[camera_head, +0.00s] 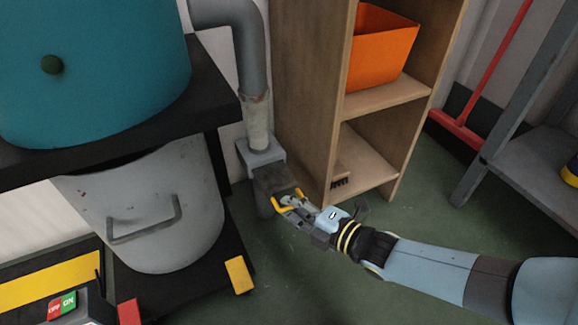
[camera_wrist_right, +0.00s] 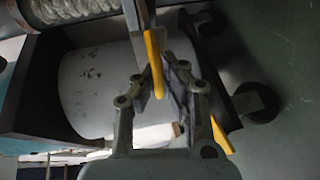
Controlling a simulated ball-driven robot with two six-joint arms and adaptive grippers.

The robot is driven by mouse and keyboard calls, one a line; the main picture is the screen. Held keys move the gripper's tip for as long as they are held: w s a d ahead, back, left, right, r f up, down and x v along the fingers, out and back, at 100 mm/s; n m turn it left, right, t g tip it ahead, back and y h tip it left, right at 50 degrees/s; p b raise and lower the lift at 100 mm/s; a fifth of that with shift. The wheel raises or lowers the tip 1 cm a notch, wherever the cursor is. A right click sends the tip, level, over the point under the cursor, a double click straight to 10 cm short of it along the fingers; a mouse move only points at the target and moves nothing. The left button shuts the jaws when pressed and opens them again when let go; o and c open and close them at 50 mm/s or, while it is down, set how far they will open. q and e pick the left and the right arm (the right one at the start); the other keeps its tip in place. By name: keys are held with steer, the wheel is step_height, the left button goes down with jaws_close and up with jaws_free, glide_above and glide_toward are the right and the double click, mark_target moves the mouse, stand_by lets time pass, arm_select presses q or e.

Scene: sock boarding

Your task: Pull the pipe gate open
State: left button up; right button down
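The pipe gate (camera_head: 270,180) is a dark plate at the grey square collar under the pipe, low beside the wooden shelf. Its yellow handle (camera_head: 277,206) sticks out toward my right gripper (camera_head: 290,203). In the right wrist view the yellow handle (camera_wrist_right: 154,65) stands between the two fingers of my right gripper (camera_wrist_right: 158,82). The fingers look apart, one on each side of the handle; whether either touches it is unclear. My left gripper is not in view.
The grey pipe (camera_head: 250,50) comes down behind. A grey bucket (camera_head: 150,215) stands left on a black wheeled base, below a teal tank (camera_head: 90,70). The wooden shelf (camera_head: 310,100) with an orange bin (camera_head: 380,50) is close on the right.

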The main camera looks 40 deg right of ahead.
steer(key=shift+w+r, duration=0.15)
steer(key=shift+r, duration=0.05)
steer(key=c, duration=1.9)
jaws_free()
steer(key=o, duration=0.5)
steer(key=shift+f, duration=0.1)
steer(key=shift+s, duration=0.35)
steer(key=v, duration=1.1)
steer(key=shift+s+d, duration=0.15)
steer(key=shift+d, duration=0.05)
